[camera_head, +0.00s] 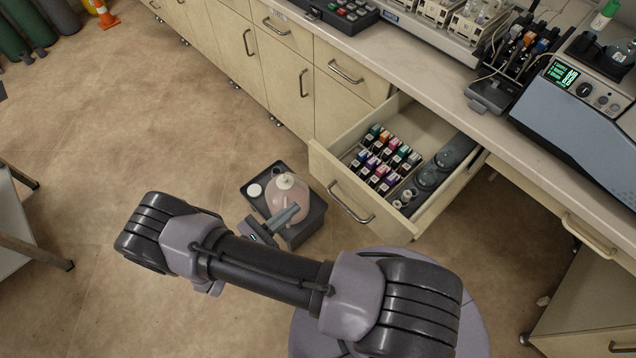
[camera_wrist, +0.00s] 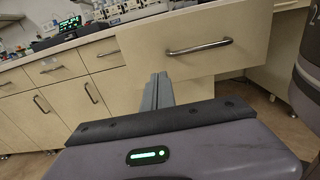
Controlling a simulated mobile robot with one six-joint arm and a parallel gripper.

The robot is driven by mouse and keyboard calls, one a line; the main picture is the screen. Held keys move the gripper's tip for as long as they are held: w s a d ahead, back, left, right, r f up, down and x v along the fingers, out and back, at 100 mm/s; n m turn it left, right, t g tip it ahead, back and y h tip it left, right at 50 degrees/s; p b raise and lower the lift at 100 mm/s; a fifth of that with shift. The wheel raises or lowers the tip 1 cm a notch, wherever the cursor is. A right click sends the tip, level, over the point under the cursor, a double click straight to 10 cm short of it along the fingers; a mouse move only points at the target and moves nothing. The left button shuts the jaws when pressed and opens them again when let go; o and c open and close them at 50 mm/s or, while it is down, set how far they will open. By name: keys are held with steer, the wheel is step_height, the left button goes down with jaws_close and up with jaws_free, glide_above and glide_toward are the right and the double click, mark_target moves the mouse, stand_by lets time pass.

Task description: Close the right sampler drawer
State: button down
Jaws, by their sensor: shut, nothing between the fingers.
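A cream drawer (camera_head: 440,215) stands pulled out from under the counter in the head view, with its bar handle (camera_head: 350,203) on the front. My gripper (camera_head: 297,209) is shut and empty, left of the drawer front, with a gap in the picture. In the wrist view the closed grey fingers (camera_wrist: 158,78) point at the lower left part of the drawer front (camera_wrist: 235,55), below and left of its handle (camera_wrist: 200,47).
A dark bin with a pinkish jug (camera_head: 285,195) stands on the floor beyond my gripper. Closed cabinets and drawers (camera_head: 340,85) line the counter to the left. Instruments (camera_head: 570,110) stand on the counter.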

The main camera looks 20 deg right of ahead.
mark_target(330, 179)
steer(key=b+x, duration=0.2)
steer(key=x, duration=0.8)
steer(key=shift+d+f, duration=0.15)
steer(key=shift+w+d, duration=0.25)
steer(key=shift+d, duration=0.25)
